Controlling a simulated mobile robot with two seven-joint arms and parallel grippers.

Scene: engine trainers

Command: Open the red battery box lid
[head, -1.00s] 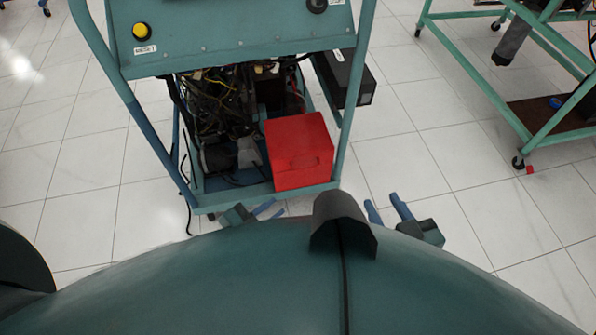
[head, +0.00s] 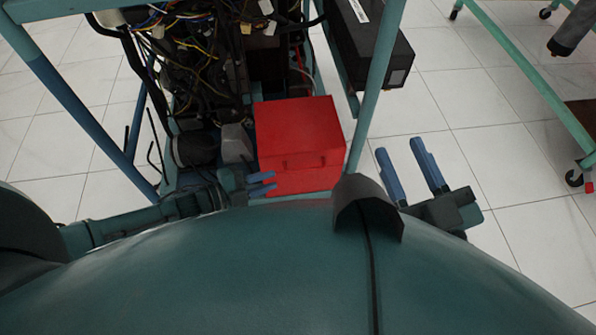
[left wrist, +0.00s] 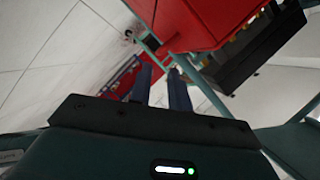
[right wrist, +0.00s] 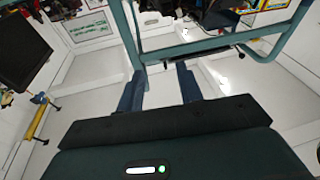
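The red battery box (head: 298,140) sits on the front right of the engine trainer's lower frame, with its lid (head: 298,125) shut. It also shows at the top of the left wrist view (left wrist: 195,20). My left gripper (head: 264,184) is at the box's lower left front corner in the head view. Its blue fingers are apart, with nothing seen between them; whether they touch the box I cannot tell. My right gripper (head: 404,165) is open and empty, to the right of the box, beyond the frame post. Its spread fingers also show in the right wrist view (right wrist: 158,88).
Wires and engine parts (head: 205,55) fill the frame left of the box. A black box (head: 370,45) is mounted behind right. A green post (head: 375,90) rises just right of the red box. A second green stand (head: 530,85) is at far right, with open tiled floor between.

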